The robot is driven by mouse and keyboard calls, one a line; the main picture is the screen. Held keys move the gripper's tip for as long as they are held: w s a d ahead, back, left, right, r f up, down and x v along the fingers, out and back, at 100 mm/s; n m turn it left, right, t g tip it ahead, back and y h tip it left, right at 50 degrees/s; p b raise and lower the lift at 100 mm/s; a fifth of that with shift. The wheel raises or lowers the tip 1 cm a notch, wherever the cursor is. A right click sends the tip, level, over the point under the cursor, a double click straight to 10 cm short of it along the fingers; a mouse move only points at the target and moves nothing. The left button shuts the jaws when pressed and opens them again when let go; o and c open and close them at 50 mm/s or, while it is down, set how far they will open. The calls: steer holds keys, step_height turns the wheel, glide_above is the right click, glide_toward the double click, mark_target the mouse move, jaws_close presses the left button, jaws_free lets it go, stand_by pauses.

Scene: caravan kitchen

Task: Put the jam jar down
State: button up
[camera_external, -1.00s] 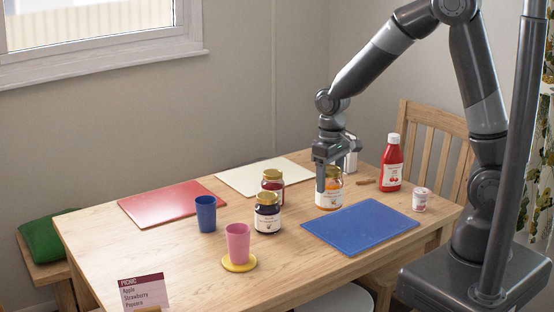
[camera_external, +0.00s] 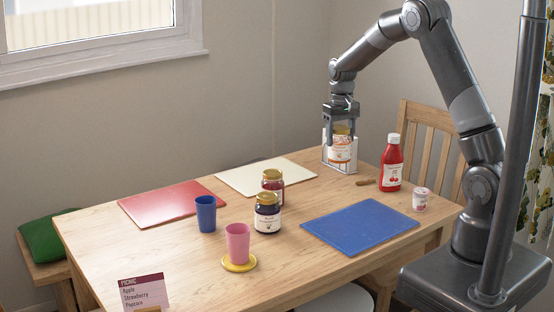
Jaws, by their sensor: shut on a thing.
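My gripper (camera_external: 341,128) points down at the far right corner of the table and is shut on a jam jar (camera_external: 340,150) with a gold lid and an orange and white label. The jar is upright. It overlaps a pale wire-framed holder (camera_external: 349,168) standing on the table. I cannot tell whether the jar's base rests in the holder or hangs just above its floor. Two other jars with gold lids stand mid-table: a dark one (camera_external: 267,213) and a reddish one (camera_external: 273,184) behind it.
A red ketchup bottle (camera_external: 391,166) and a small pot (camera_external: 420,199) stand right of the holder. A blue cup (camera_external: 206,214) and a pink cup (camera_external: 238,243) stand at the left.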

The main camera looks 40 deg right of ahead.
steer(key=shift+w+d+f, duration=0.1)
steer(key=shift+w+d, duration=0.1)
steer(key=shift+w, duration=0.05)
steer(key=shift+w+a+f, duration=0.85)
steer(key=shift+a+f, duration=0.8)
steer(key=shift+f, duration=0.15)
steer(key=shift+w+a+f, duration=0.9)
steer(key=shift+a+f, duration=0.8)
steer(key=shift+f, duration=0.1)
steer(key=shift+w+a+f, duration=0.85)
steer(key=shift+a+f, duration=0.8)
steer(key=shift+f, duration=0.15)
steer(key=shift+f, duration=0.15)
steer(key=o, duration=1.2)
steer(key=shift+o, duration=0.2)
